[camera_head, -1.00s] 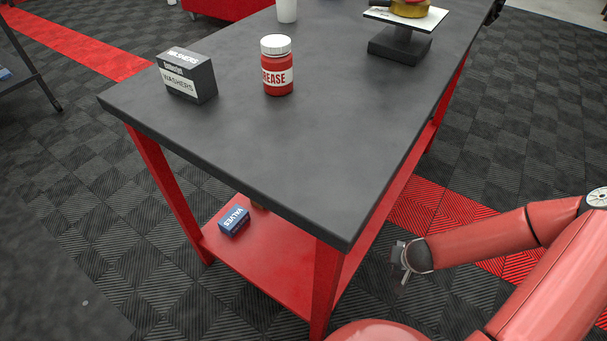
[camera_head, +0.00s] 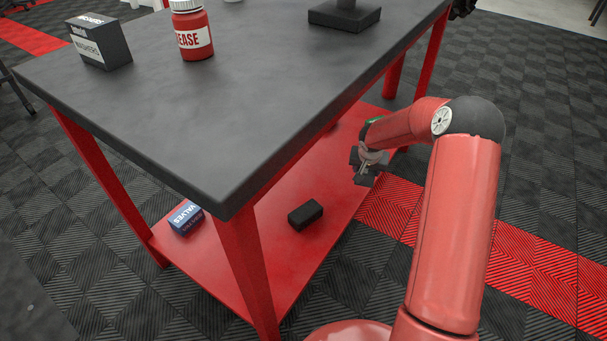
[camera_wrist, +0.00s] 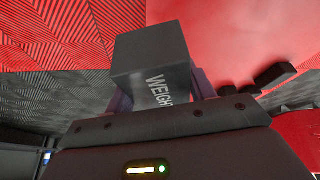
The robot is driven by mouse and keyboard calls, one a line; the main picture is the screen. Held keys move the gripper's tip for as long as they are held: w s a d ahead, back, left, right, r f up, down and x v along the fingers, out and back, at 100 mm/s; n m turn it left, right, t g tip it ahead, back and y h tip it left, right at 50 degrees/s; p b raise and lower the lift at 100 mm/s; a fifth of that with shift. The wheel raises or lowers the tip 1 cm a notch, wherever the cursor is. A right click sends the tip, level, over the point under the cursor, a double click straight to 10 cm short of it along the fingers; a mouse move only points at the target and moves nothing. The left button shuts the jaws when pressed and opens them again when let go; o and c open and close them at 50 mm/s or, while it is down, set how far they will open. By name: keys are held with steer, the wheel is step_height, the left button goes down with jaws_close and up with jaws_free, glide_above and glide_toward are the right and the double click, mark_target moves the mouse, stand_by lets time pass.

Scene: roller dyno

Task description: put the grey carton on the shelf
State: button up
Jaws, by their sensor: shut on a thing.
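A dark grey carton (camera_wrist: 155,65) with white lettering starting "WEIGH" is between the fingers of my gripper (camera_wrist: 162,92) in the wrist view. My gripper is shut on it. In the head view my gripper (camera_head: 364,172) is low at the right side of the workbench, beside the outer edge of its red lower shelf (camera_head: 285,255). The held carton is small and hard to make out there. The wrist view shows the red shelf surface (camera_wrist: 225,40) close beyond the carton; I cannot tell whether they touch.
On the shelf are a black block (camera_head: 305,214) and a blue "VALVES" box (camera_head: 186,217). The dark benchtop (camera_head: 220,110) overhangs the shelf and carries a washers box (camera_head: 100,45) and a red grease jar (camera_head: 192,35). Bare shelf shows around the black block.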

step_height(320, 180, up, 8)
steer(key=n+b, duration=0.1)
steer(key=b, duration=0.2)
glide_above(336, 179)
steer(key=s, duration=0.2)
steer(key=shift+w+a, duration=0.25)
steer(key=shift+a, duration=0.05)
step_height(336, 179, down, 19)
steer(key=b, duration=0.3)
steer(key=shift+f, duration=0.1)
steer(key=o, duration=1.2)
steer(key=p+v, duration=0.1)
steer(key=v, duration=1.1)
steer(key=shift+d+p, duration=0.2)
steer(key=shift+p, duration=0.15)
